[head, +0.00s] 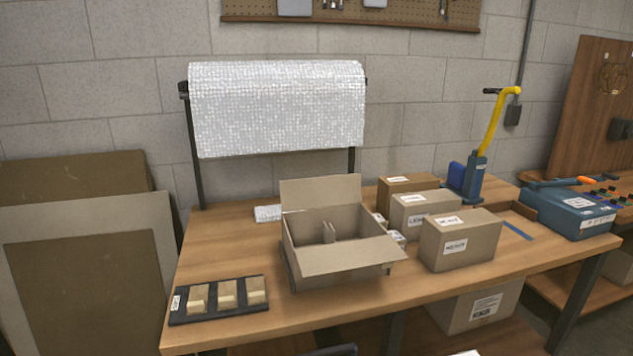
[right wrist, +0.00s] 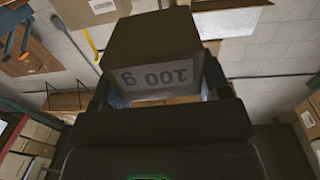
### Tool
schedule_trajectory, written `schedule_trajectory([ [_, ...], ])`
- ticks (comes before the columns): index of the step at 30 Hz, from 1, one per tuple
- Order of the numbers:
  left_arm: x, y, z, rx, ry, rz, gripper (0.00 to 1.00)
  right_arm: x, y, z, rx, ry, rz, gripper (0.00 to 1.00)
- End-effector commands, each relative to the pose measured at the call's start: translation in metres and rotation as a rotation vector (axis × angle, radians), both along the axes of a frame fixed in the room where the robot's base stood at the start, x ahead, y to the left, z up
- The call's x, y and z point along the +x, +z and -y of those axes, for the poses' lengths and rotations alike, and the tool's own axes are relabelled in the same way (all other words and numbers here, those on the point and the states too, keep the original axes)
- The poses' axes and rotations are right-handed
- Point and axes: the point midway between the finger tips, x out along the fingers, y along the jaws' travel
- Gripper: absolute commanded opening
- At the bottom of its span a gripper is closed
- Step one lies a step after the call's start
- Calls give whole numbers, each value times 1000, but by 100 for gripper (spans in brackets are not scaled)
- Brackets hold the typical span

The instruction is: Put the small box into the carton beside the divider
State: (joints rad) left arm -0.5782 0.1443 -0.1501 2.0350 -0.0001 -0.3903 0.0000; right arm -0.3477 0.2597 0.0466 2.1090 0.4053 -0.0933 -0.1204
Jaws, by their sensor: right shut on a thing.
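The open carton (head: 338,263) stands on the middle of the workbench with its flaps spread outward. The upright divider (head: 328,232) shows inside it, with open space on either side. In the right wrist view my right gripper (right wrist: 158,88) is shut on a small brown box (right wrist: 155,40). The box has a pale label reading "100 g", which appears upside down. The gripper's fingers lie at either side of the box. Neither gripper shows in the head view, so I cannot tell how far the held box is from the carton.
Labelled brown boxes (head: 460,240) stand right of the carton, with small white-labelled boxes (head: 396,238) close by its right side. A black tray (head: 220,311) with wooden blocks lies at the front left. A bubble-wrap roll (head: 277,108) hangs behind. Bench at the back left is clear.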

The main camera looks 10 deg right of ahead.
Motion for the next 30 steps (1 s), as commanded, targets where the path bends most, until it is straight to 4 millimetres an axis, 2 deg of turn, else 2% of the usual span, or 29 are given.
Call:
schedule_trajectory([
  [8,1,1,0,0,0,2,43,13,7,-51,7,-4,5,45],
  [12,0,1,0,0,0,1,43,23,19,-85,8,-10,6,45],
  [18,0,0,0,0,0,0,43,37,42,-123,5,-11,5,45],
  [22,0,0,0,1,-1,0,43,42,52,-136,2,-9,2,45],
  [30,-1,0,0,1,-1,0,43,46,56,-139,-1,-9,1,45],
])
